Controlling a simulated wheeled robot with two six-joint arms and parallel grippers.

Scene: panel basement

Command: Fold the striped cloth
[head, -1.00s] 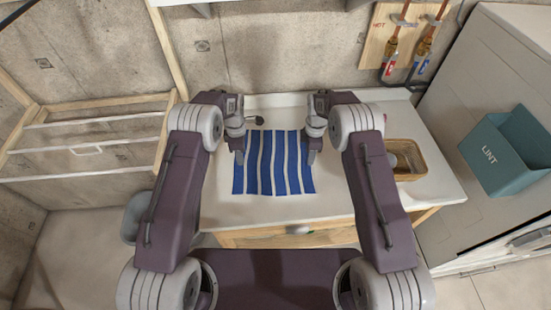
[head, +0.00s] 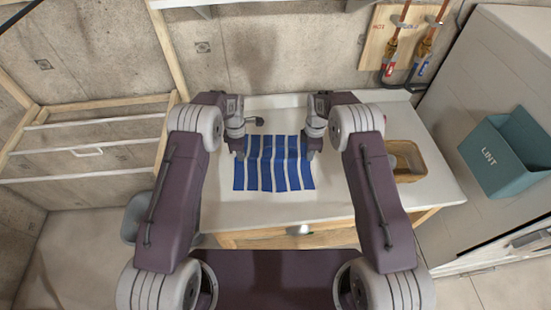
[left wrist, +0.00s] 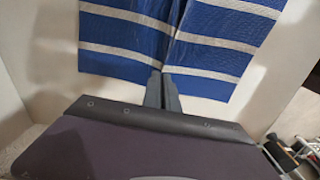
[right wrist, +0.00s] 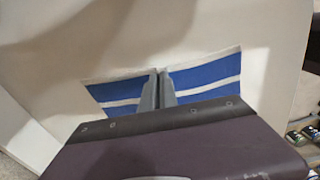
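The striped cloth (head: 266,178), blue with white stripes, is on the white tabletop between my arms. Its far part looks raised and bent, while its near part lies flat. My left gripper (head: 239,154) is at the cloth's left side, its fingers closed on the fabric; the left wrist view shows the cloth (left wrist: 215,55) drawn in at the fingertips (left wrist: 162,76). My right gripper (head: 312,153) is at the right side, also closed; in the right wrist view the cloth (right wrist: 205,80) shows on both sides of the fingers (right wrist: 159,76). The pinched fabric is hidden between the fingers.
A wicker basket (head: 418,170) stands on the table to the right. A teal LINT bin (head: 510,155) is farther right on a grey machine. Tabletop in front of the cloth is clear.

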